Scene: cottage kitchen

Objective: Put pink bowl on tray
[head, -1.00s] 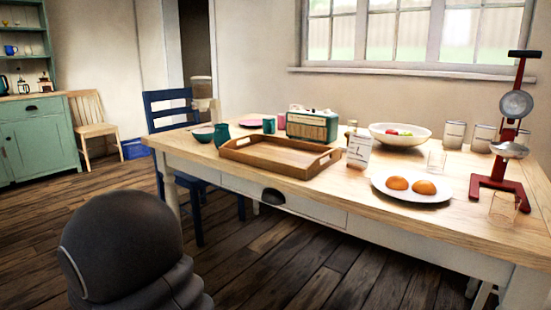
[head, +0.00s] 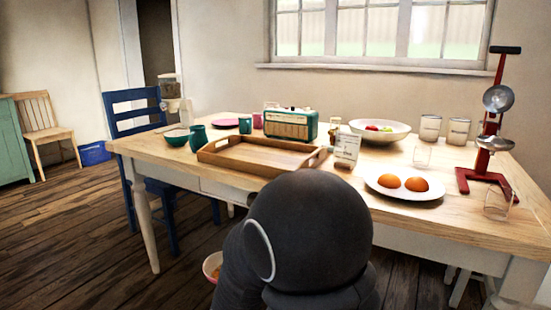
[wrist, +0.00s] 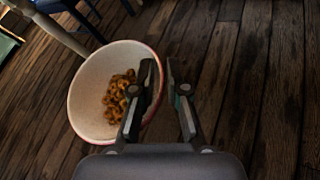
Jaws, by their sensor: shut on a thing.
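The pink bowl (wrist: 88,95), white inside with a pinkish-red rim, holds small brown ring-shaped pieces. In the wrist view my gripper (wrist: 161,80) is shut on its right wall, one finger inside and one outside. The bowl looks tilted in that view, above the wooden floor. In the head view a small part of the bowl (head: 211,267) shows beside my dark arm, lower than the tabletop; my gripper is hidden there. The wooden tray (head: 250,160) lies empty on the table, its near right part covered by my arm.
A blue chair (head: 133,110) stands at the left end.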

